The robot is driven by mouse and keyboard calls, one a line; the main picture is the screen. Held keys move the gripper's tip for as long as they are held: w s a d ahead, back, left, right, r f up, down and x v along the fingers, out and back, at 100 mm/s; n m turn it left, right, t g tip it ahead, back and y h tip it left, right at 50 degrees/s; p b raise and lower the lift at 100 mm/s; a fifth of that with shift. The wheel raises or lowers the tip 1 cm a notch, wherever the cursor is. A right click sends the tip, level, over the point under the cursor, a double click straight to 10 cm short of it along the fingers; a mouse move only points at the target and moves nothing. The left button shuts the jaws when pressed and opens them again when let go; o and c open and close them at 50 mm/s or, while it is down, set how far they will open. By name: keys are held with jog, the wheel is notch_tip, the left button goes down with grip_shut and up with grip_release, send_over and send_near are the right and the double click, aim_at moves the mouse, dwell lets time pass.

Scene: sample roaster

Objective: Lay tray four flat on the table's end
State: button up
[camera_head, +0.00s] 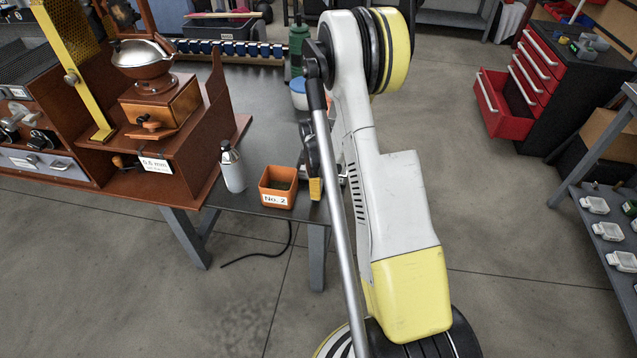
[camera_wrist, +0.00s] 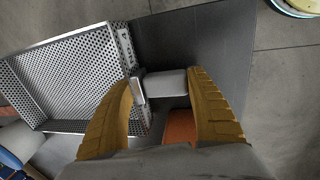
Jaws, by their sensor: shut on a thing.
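A perforated metal tray (camera_wrist: 65,78) with raised side walls fills the left of the wrist view. In the head view one yellow finger (camera_head: 316,188) shows at the table's end, and my arm hides the tray. The dark grey table (camera_head: 262,140) lies beneath. I cannot tell whether the tray touches it.
An orange box (camera_head: 277,192) marked No. 2 stands close left of my gripper, near the table's front edge. A silver bottle (camera_head: 233,170) is beside it. A brown wooden stand with a grinder (camera_head: 155,105) is further left. Open floor lies right of the table.

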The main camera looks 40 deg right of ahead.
jog(key=shift+f, duration=0.35)
jog(key=o, duration=1.5)
jog(key=r, duration=0.4)
jog(key=s+a+r, duration=0.1)
jog(key=r, duration=0.6)
jog(key=shift+s+a+r, duration=0.25)
jog(key=shift+a+r, duration=0.1)
jog(key=shift+r, duration=0.05)
jog(key=s+a+r+m+t, duration=0.2)
jog(key=s+a+r, duration=0.2)
jog(key=a+r, duration=0.5)
jog(key=s+a+r+m+t, duration=0.25)
jog(key=s+a+r, duration=0.25)
jog(key=a+r, duration=0.35)
jog(key=s+a+m, duration=0.1)
jog(key=s+a, duration=0.1)
jog(key=s+a+m+y, duration=0.1)
jog(key=s+a, duration=0.1)
jog(key=s, duration=0.1)
jog(key=s+a+r+m+t, duration=0.1)
jog(key=s+a, duration=0.1)
jog(key=a, duration=0.1)
jog(key=shift+s+a, duration=0.1)
jog(key=shift+s, duration=0.15)
